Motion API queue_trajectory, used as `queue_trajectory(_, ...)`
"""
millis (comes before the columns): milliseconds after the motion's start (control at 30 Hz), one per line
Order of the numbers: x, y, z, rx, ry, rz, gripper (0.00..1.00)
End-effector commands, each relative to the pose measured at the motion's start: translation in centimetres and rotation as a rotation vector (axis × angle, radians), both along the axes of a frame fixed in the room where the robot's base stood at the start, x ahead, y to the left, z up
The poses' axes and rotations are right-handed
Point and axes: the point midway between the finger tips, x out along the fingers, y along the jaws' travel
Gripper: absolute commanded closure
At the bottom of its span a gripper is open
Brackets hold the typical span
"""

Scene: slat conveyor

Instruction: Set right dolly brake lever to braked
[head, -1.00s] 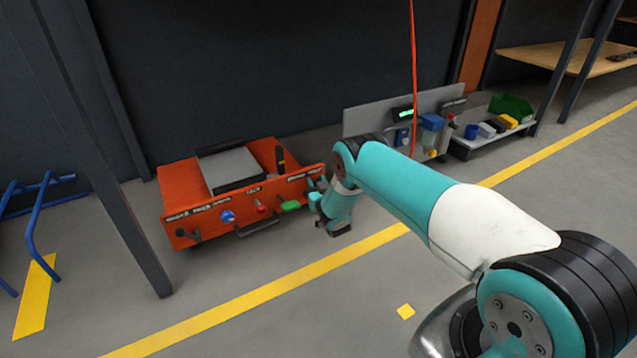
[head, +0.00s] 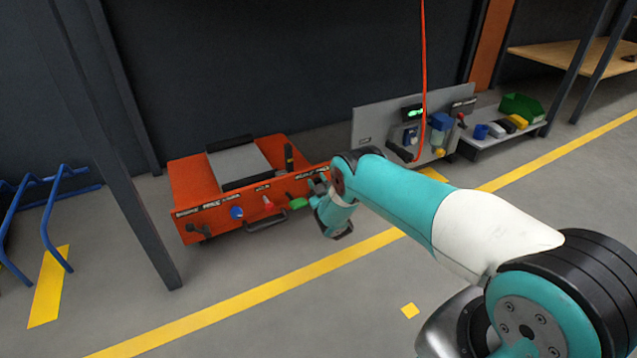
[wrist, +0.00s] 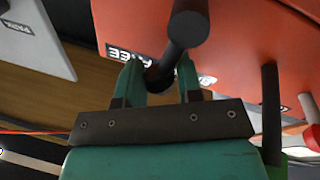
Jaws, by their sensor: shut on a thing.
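The orange dolly (head: 185,187) stands on the floor left of my arm. My gripper (head: 318,187) is at the right end of its front face. In the wrist view my gripper (wrist: 161,76) has its two teal fingers shut on the right brake lever (wrist: 188,28), a dark lever with a round bar end pointing toward the camera. A label reading FREE (wrist: 127,55) shows upside down beside the left finger. Another label is partly hidden behind the right finger. In the head view my gripper and arm hide the right lever.
Along the dolly front are a dark left lever (head: 198,230), a blue knob (head: 237,213), a red knob (head: 268,205), a green handle (head: 298,203) close to my gripper, and a black pull bar (head: 265,222). A grey post (head: 135,205) stands at left.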

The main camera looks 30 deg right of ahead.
Motion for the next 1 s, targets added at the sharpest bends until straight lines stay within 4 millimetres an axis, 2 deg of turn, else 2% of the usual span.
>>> queue_trajectory(200,0.0,-0.5,-0.1,-0.004,0.006,-0.011,1.0)
queue_trajectory(233,0.0,-0.5,-0.1,-0.004,0.006,-0.011,0.6)
queue_trajectory(267,0.0,-0.5,-0.1,-0.004,0.006,-0.011,0.57)
queue_trajectory(733,-0.5,0.0,0.1,0.0,0.005,-0.002,0.57)
queue_trajectory(1000,-3.8,0.5,0.2,-0.003,0.008,-0.002,0.57)
